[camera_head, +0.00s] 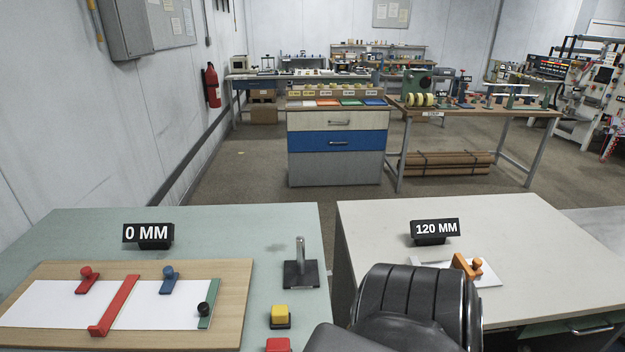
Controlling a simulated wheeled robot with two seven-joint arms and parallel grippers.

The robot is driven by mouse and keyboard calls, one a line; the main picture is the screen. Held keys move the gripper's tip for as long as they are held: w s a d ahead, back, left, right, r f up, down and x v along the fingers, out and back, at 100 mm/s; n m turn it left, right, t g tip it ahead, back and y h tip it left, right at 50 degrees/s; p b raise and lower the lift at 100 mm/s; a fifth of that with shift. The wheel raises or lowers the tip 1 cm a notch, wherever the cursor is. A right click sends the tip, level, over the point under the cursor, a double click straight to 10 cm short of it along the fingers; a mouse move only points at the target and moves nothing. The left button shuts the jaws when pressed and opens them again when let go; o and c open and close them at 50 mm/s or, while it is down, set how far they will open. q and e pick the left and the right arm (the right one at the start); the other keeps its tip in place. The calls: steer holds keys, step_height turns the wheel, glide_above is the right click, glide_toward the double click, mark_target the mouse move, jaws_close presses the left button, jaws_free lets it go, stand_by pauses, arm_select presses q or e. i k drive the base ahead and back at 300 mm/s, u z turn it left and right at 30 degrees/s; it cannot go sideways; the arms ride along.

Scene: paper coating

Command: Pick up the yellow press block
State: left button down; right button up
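The yellow press block (280,310) stands upright on the green left table (215,225). It has a yellow top on a dark base and sits to the right of the wooden board (240,290). A red block (278,345) is just in front of it, partly cut off by the bottom edge. A metal post on a black square base (300,268) stands behind it. Neither of my grippers is in view.
White sheets lie on the board with red, blue and green-black handled pieces (168,280). A "0 MM" sign (148,235) stands behind it. The right table (520,225) bears a "120 MM" sign (435,230) and an orange piece (467,265). A gap separates the tables.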

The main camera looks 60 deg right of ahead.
mark_target(280, 318)
steer(key=z, duration=0.6)
steer(key=k, duration=0.35)
steer(key=z, duration=0.9)
